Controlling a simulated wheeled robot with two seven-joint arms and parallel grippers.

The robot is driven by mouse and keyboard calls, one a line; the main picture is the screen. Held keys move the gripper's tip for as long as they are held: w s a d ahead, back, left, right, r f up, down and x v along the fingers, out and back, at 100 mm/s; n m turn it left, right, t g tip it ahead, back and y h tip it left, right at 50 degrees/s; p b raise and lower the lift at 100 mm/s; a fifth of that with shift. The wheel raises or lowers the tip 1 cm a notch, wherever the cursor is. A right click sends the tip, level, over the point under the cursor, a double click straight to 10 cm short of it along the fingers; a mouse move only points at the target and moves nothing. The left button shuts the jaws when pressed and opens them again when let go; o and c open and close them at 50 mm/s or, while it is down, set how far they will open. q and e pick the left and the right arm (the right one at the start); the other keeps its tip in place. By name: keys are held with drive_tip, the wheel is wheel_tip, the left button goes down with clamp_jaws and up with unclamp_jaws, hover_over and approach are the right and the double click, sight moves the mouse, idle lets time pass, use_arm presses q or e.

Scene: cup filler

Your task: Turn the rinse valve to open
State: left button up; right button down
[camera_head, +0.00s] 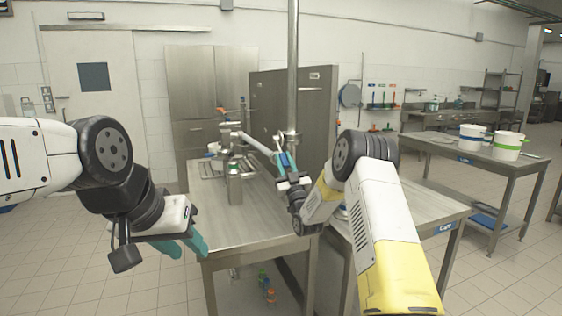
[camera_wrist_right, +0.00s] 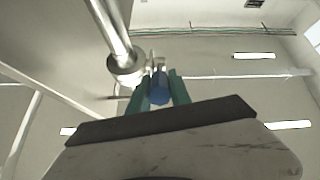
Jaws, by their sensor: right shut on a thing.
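The rinse valve shows as a blue handle (camera_wrist_right: 159,95) beside a metal fitting on an upright steel pipe (camera_wrist_right: 112,35) in the right wrist view. My right gripper (camera_wrist_right: 158,92) has its teal fingers on both sides of the blue handle and is shut on it. In the head view my right gripper (camera_head: 287,164) is up against the lower part of the pipe (camera_head: 292,60), and the handle is mostly hidden there by the fingers. My left gripper (camera_head: 182,246) hangs at the front left of the steel table, empty, with its teal fingers apart.
The steel table (camera_head: 240,222) carries a metal filling device (camera_head: 234,185) left of the pipe. A tall steel panel (camera_head: 265,110) stands behind. White buckets (camera_head: 508,146) stand on another table at the right. Small bottles (camera_head: 269,293) are below the table. The near tabletop is clear.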

use_arm(q)
drive_tip(key=c, duration=0.3)
drive_tip(key=shift+w+r+m, duration=0.3)
drive_tip(key=shift+w, duration=0.05)
drive_tip(key=c, duration=0.4)
drive_tip(key=w+r+m, duration=0.2)
drive_tip(key=w, duration=0.1)
drive_tip(key=w+d+r+m, duration=0.1)
drive_tip(key=w+r+m, duration=0.1)
drive_tip(key=w+m, duration=0.1)
drive_tip(key=w+r+m, duration=0.2)
drive_tip(key=w+m, duration=0.1)
drive_tip(key=shift+w+d+r+y, duration=0.2)
drive_tip(key=shift+d+r+y, duration=0.1)
drive_tip(key=shift+d+r, duration=0.1)
clamp_jaws()
wheel_tip(320, 180, up, 7)
drive_tip(key=m+t+y, duration=0.1)
drive_tip(key=m, duration=2.3)
hover_over(284, 158)
drive_tip(key=s, duration=1)
drive_tip(key=x, duration=1.3)
drive_tip(key=shift+w+a+f, duration=0.25)
drive_tip(key=shift+f, duration=0.05)
